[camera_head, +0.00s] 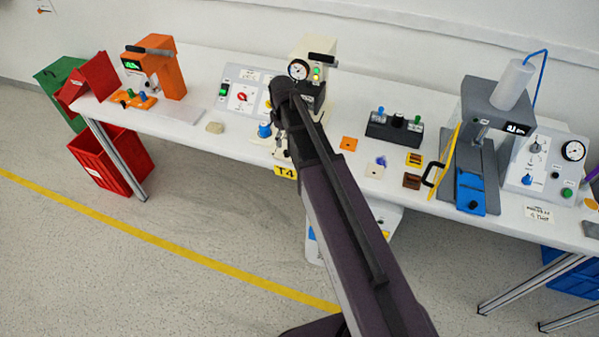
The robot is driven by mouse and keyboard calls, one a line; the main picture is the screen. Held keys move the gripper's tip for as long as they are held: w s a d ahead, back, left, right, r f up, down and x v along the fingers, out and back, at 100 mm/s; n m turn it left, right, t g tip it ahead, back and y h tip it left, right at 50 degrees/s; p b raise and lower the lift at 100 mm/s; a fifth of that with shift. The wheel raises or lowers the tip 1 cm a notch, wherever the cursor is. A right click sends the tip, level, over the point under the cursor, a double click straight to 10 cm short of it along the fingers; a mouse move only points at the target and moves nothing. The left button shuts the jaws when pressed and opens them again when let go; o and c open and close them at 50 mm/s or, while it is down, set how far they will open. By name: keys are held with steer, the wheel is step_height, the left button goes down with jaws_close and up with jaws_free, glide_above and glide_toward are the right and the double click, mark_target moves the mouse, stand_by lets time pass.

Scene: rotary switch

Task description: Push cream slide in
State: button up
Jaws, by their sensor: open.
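A cream machine (318,47) with a round gauge, green and red lights and a black lever on top stands at the back middle of the table. Its dark front shows just right of my arm's end. Pale cream parts (281,142) lie in front of it, partly covered by my arm, beside a blue knob (264,130). I cannot make out clearly which of them is the slide or how far in it sits. My gripper (283,90), at the dark far end of my arm, appears in front of the machine. Its fingertips are hard to make out, and I see no held object.
An orange machine (170,70) and a panel with a red knob (241,96) stand left. A black switch box (393,130), small blocks and a grey press (495,95) with a blue slide stand right. A yellow T4 tag (285,172) marks the table's front edge.

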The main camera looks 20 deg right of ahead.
steer(key=shift+r+p, duration=3.25)
steer(key=shift+r, duration=0.35)
steer(key=s+f+m+b, duration=0.4)
steer(key=s, duration=0.4)
steer(key=s+f+m+b, duration=0.3)
steer(key=s+f+b, duration=0.1)
steer(key=s, duration=0.4)
steer(key=shift+f+m, duration=0.25)
steer(key=shift+m, duration=0.15)
steer(key=shift+d, duration=0.1)
steer(key=w+r+n+p, duration=0.1)
steer(key=w+r+p, duration=0.3)
steer(key=w, duration=0.4)
steer(key=w+r+p, duration=0.4)
steer(key=w, duration=0.4)
steer(key=shift+w+d+r+n, duration=0.15)
steer(key=shift+w+r+n, duration=0.1)
steer(key=shift+n, duration=0.15)
steer(key=shift+f, duration=0.15)
step_height(320, 180, down, 14)
steer(key=b, duration=1.3)
steer(key=shift+r+b, duration=0.25)
steer(key=shift+b, duration=0.15)
